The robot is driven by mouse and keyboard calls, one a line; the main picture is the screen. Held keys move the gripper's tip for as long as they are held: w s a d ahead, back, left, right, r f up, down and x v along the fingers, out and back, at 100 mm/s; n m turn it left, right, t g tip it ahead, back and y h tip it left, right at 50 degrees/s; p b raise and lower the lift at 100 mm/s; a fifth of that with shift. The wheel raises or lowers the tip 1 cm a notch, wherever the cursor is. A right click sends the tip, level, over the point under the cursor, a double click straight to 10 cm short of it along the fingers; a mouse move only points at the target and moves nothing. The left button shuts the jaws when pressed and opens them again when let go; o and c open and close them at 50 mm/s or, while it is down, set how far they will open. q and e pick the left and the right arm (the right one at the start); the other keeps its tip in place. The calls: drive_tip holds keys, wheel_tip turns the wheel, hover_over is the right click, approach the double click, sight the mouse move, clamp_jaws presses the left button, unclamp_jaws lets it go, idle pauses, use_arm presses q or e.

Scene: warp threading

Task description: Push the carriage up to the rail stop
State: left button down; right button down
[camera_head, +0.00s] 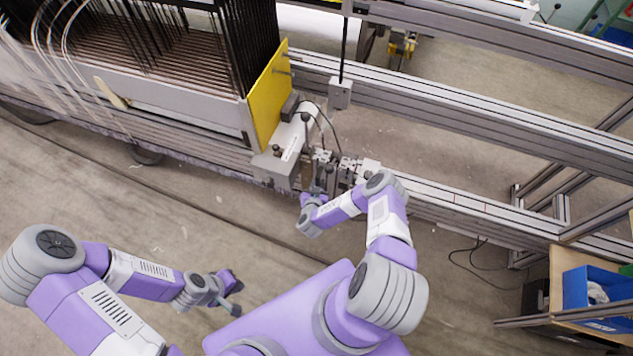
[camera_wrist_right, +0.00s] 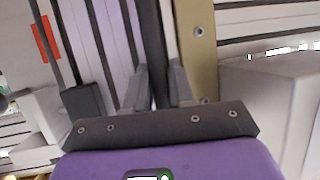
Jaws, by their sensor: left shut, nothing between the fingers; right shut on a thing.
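The carriage appears to be the grey unit with a white cylinder (camera_head: 285,150) and small metal blocks (camera_head: 345,172) on the lower rail (camera_head: 480,205), beside a yellow plate (camera_head: 268,98); its exact extent is unclear. My right gripper (camera_head: 314,197) is at the blocks' near side. In the right wrist view its fingers (camera_wrist_right: 157,88) are shut on a dark upright bar (camera_wrist_right: 150,45), beside a tan bolted plate (camera_wrist_right: 202,55). I cannot clearly identify the rail stop. My left gripper (camera_head: 234,291) is shut and empty, low above the floor, away from the rail.
A frame of dark wires (camera_head: 170,45) stands behind the yellow plate. A grey block with a black rod (camera_head: 340,93) sits on the upper rail. A blue bin (camera_head: 590,290) is at the right. A red patch (camera_wrist_right: 42,38) shows in the wrist view. The floor in front is mostly clear.

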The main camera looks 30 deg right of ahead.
drive_tip(key=shift+s+d+f, duration=0.15)
drive_tip(key=shift+s+f, duration=0.05)
drive_tip(key=shift+s, duration=0.35)
drive_tip(key=c, duration=1.1)
unclamp_jaws()
drive_tip(key=shift+w, duration=0.2)
drive_tip(key=shift+o, duration=0.2)
drive_tip(key=shift+r, duration=0.1)
drive_tip(key=p+v, duration=0.3)
drive_tip(key=v, duration=0.4)
drive_tip(key=shift+s+a+r, duration=0.2)
